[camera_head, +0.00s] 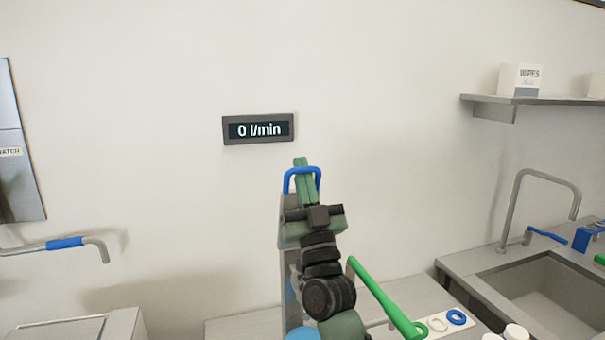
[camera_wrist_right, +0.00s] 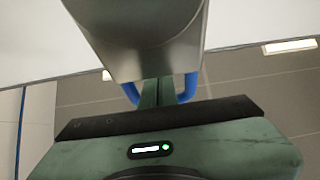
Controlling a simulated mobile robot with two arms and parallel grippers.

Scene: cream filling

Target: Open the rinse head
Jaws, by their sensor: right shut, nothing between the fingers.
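A grey metal post (camera_head: 286,230) with a blue loop handle (camera_head: 287,180) at its top stands in the middle of the head view, and I take it for the rinse head. My right gripper (camera_head: 301,161) is shut and empty, with its green fingers overlapping the blue loop. In the right wrist view the shut fingers (camera_wrist_right: 157,92) point at a metal body (camera_wrist_right: 140,35), with the blue loop (camera_wrist_right: 191,87) showing on both sides of them. I cannot tell whether they touch it. A wall display (camera_head: 258,129) reads 0 l/min. My left gripper is not in view.
A green lever (camera_head: 380,290) slants just right of my right arm. Blue and white rings (camera_head: 456,317) lie at the lower right. A sink (camera_head: 545,285) with a tap (camera_head: 515,200) is on the right. A blue-sleeved spout (camera_head: 65,243) juts in at left.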

